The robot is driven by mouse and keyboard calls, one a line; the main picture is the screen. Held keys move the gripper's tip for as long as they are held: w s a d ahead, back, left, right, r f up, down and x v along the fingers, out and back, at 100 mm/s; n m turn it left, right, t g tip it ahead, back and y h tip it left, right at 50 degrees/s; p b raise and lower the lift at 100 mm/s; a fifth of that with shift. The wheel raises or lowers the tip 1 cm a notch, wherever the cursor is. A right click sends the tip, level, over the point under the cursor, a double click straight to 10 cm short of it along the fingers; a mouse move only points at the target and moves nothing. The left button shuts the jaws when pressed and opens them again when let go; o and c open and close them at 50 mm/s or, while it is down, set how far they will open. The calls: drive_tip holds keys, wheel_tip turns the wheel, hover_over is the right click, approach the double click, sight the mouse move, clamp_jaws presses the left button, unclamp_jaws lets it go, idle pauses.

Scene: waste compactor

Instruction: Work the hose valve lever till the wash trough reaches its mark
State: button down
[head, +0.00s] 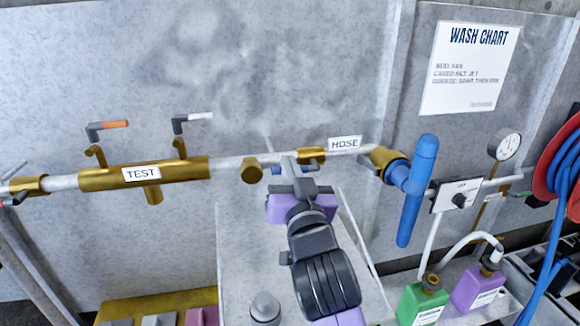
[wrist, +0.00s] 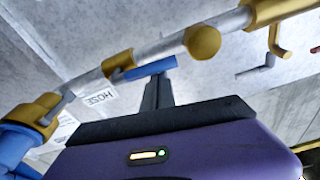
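The hose valve lever (wrist: 150,69) is a short blue bar by a brass fitting on the pipe, near the HOSE label (head: 345,143). In the head view my gripper mostly covers it. My gripper (head: 290,172) reaches up to the pipe from below. In the wrist view its dark fingers (wrist: 157,82) are together, with the tips at the lever; touching or just in front, I cannot tell. Nothing shows held between them. I cannot make out the wash trough's water level or mark; a pale grey panel or box stands behind my arm.
A brass TEST manifold (head: 180,174) with orange and white levers is at left. A thick blue handle-like piece (head: 418,190) hangs right of the HOSE label. A gauge (head: 504,145), green jug (head: 422,302), purple jug (head: 477,290) and red hose reel (head: 560,160) stand farther right.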

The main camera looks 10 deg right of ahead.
idle(0.3)
wheel_tip(320, 180, up, 5)
drive_tip(key=w+p, duration=0.1)
drive_tip(key=p, duration=0.3)
drive_tip(key=s+a+n+t+y+b, duration=0.2)
drive_tip(key=s+n+b, duration=0.15)
drive_tip(key=s, duration=0.95)
drive_tip(key=s+d+f+g, duration=0.2)
drive_tip(key=s+d+f, duration=0.1)
drive_tip(key=s+f, duration=0.6)
drive_tip(key=s+d+f+m+g+h, duration=0.1)
drive_tip(key=s+d+f+g, duration=0.1)
drive_tip(key=s+f, duration=0.7)
drive_tip(key=s+d+f+g, duration=0.2)
drive_tip(key=s+d+f, duration=0.3)
drive_tip(key=s, duration=1.4)
wheel_tip(320, 180, down, 4)
drive_tip(key=shift+f+g+h, duration=0.1)
drive_tip(key=shift+g+h, duration=0.2)
drive_tip(key=shift+g, duration=0.1)
